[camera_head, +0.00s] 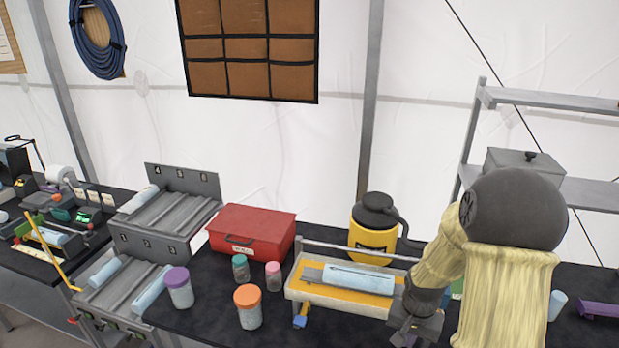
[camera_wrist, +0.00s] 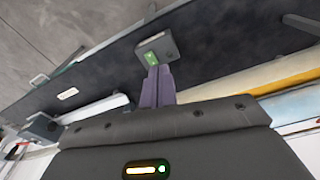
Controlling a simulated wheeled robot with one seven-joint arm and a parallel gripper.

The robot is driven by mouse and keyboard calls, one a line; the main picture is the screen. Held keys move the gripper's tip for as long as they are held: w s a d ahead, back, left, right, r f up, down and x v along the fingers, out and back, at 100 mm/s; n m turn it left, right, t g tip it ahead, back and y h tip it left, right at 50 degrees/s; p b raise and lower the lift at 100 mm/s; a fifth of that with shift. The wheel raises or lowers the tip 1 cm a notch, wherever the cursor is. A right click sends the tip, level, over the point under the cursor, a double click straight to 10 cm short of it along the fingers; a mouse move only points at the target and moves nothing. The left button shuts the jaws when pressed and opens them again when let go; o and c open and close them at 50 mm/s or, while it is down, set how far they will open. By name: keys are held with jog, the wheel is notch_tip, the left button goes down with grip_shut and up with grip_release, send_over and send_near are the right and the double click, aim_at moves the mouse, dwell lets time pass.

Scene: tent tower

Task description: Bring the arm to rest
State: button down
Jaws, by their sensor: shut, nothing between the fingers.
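My arm (camera_head: 505,290) is folded at the right of the head view, with a cream sleeve and a dark grey round joint. My gripper (camera_head: 402,339) hangs low at the bottom edge of that view, in front of the cream tray's right end. Its lower part is cut off there. In the wrist view my gripper (camera_wrist: 158,72) shows two purple fingers pressed together with nothing between them. A small grey box with a green light (camera_wrist: 156,50) shows just beyond the fingertips; I cannot tell whether they touch it.
The cream tray (camera_head: 300,289) holds a pale blue roll (camera_head: 358,279) close beside my gripper. A yellow jug (camera_head: 372,236) stands behind it. Jars, a red box (camera_head: 252,232) and numbered grey racks (camera_head: 178,205) stand left. A grey shelf (camera_head: 545,100) rises behind my arm.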

jog(key=s+a+r+n+t+b, duration=0.1)
jog(key=s+a+r+n, duration=0.4)
jog(key=s, duration=0.5)
jog(key=a+r+b, duration=0.1)
jog(key=a+r, duration=0.1)
jog(key=a, duration=0.1)
jog(key=shift+n+t+y, duration=0.3)
jog(key=shift+t, duration=0.1)
jog(key=shift+w+b, duration=0.15)
jog(key=shift+b, duration=0.15)
jog(key=w+d+f+m+b, duration=0.1)
jog(key=w+d+f+b, duration=0.2)
jog(key=w+d+b, duration=0.1)
jog(key=w+d+f+m+h+b, duration=0.1)
jog(key=w+d+f+b, duration=0.3)
jog(key=d, duration=0.5)
jog(key=w+m, duration=0.1)
jog(key=w, duration=0.1)
jog(key=shift+w+d+f+t, duration=0.2)
jog(key=shift+w+t, duration=0.1)
jog(key=shift+w, duration=0.1)
